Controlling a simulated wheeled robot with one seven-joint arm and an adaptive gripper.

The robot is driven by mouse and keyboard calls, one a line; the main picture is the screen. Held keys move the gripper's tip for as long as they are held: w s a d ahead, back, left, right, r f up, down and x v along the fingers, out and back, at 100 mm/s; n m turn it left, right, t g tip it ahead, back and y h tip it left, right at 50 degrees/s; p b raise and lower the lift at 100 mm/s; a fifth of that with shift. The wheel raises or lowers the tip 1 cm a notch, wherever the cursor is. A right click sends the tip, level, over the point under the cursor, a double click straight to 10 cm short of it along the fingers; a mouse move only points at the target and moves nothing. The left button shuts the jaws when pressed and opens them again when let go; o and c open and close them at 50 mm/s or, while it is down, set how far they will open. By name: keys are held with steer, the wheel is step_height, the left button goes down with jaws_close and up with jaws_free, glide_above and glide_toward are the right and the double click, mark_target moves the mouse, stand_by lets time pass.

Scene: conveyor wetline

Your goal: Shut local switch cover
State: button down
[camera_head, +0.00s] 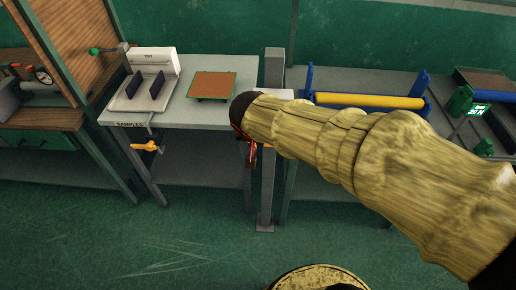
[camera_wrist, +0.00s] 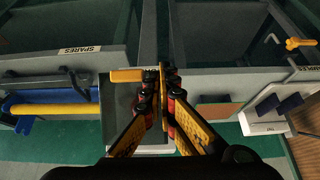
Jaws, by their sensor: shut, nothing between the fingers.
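In the wrist view a grey box-like panel (camera_wrist: 118,108) with a yellow bar (camera_wrist: 126,75) along one edge lies beside my fingers; it appears to be the local switch and its cover. I cannot tell how far the cover stands open. My gripper (camera_wrist: 162,72) is shut and empty, its fingertips close to the end of the yellow bar; touching or apart is unclear. In the head view my arm hides most of the switch. Only a pale flat top (camera_head: 277,93) shows beside the grey post (camera_head: 267,185), and my gripper (camera_head: 249,150) hangs in front of the post.
Left of the post stands a samples bench (camera_head: 222,118) with a white device (camera_head: 152,72) and a brown-topped green tray (camera_head: 211,85). An orange handle (camera_head: 146,146) sticks out below its front edge. Right is a bench with a yellow roller (camera_head: 370,101). The green floor (camera_head: 150,235) in front is clear.

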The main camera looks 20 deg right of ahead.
steer(key=b+x, duration=0.6)
steer(key=x, duration=0.1)
stand_by(0.3)
steer(key=shift+f, duration=0.15)
